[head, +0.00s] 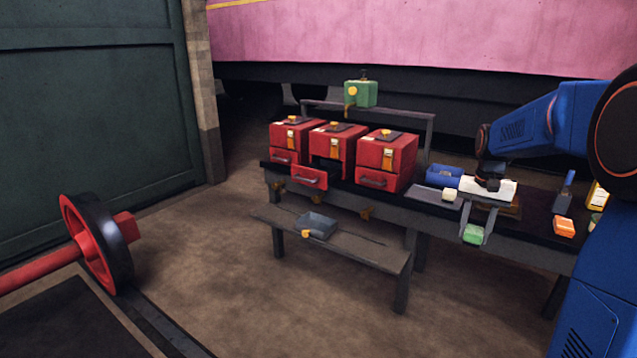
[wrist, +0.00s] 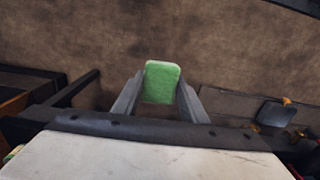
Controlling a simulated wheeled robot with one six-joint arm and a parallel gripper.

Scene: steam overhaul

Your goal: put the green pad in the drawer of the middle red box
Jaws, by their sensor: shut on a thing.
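The green pad (wrist: 162,82) is between the two fingertips of my gripper (wrist: 160,95) in the wrist view. In the head view my gripper (head: 473,236) holds the green pad (head: 472,234) in front of the bench's front edge, to the right of the red boxes. The middle red box (head: 342,146) stands on the bench between two similar red boxes. Its drawer (head: 309,177) is pulled out toward the front. The inside of the drawer is too small to make out.
The left red box (head: 289,132) and right red box (head: 390,157) flank the middle one. A grey tray (head: 316,225) sits on a low shelf (head: 365,250) in front.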

